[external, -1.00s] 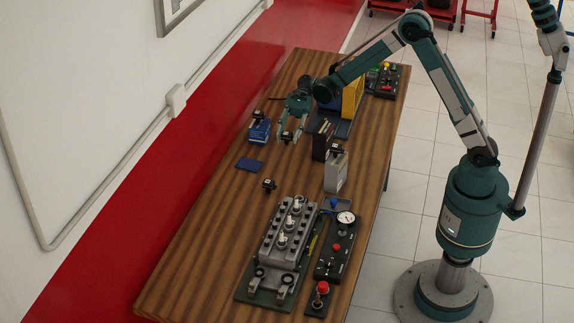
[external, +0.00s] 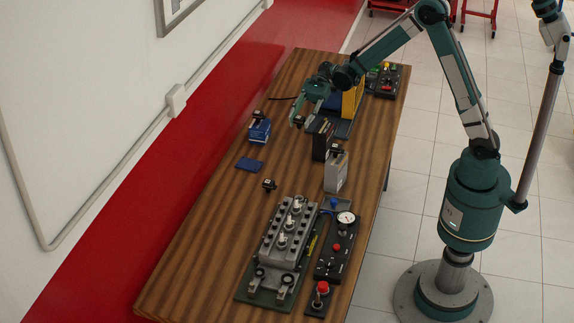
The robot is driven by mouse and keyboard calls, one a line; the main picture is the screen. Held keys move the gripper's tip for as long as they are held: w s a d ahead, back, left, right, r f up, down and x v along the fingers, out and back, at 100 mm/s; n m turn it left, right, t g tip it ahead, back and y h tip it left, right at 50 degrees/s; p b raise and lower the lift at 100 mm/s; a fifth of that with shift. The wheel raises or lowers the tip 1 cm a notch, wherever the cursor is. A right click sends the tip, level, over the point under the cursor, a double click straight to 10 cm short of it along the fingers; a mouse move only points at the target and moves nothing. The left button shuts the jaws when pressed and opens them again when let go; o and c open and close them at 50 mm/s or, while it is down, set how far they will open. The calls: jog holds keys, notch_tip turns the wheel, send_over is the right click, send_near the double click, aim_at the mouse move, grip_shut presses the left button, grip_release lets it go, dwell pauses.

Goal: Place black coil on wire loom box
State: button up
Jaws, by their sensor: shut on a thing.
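My gripper (external: 301,116) is shut on a small black coil (external: 299,122) and holds it over the far half of the wooden table, left of a dark upright box (external: 320,140). A blue box (external: 259,132) to the left has another black coil (external: 258,115) on top. A grey box (external: 336,174) nearer the camera also has a black coil (external: 336,148) on top. Another black coil (external: 269,185) lies on bare table. No label is readable, so I cannot tell which box is the wire loom box.
An engine block trainer (external: 287,232) and a gauge panel (external: 333,247) fill the near part of the table (external: 190,270). A flat blue piece (external: 250,164) lies mid-table. A yellow panel (external: 352,98) stands behind my gripper. The table's left side is mostly clear.

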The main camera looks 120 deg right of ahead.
jog(key=s+a+r+m+t+h+p, duration=0.1)
jog(key=s+a+r+m+h+p, duration=0.1)
jog(key=s+r+p, duration=0.4)
jog(key=s+r+h, duration=0.1)
jog(key=s+r, duration=0.2)
jog(key=s, duration=0.1)
jog(key=shift+r+m+t, duration=0.15)
jog(key=shift+m+t, duration=0.15)
jog(key=shift+t, duration=0.1)
send_over(319, 131)
jog(key=shift+f+b, duration=0.3)
jog(key=shift+f, duration=2.6)
jog(key=shift+f, duration=0.1)
jog(key=shift+f, duration=2)
jog(key=shift+f+b, duration=0.2)
jog(key=shift+b, duration=0.25)
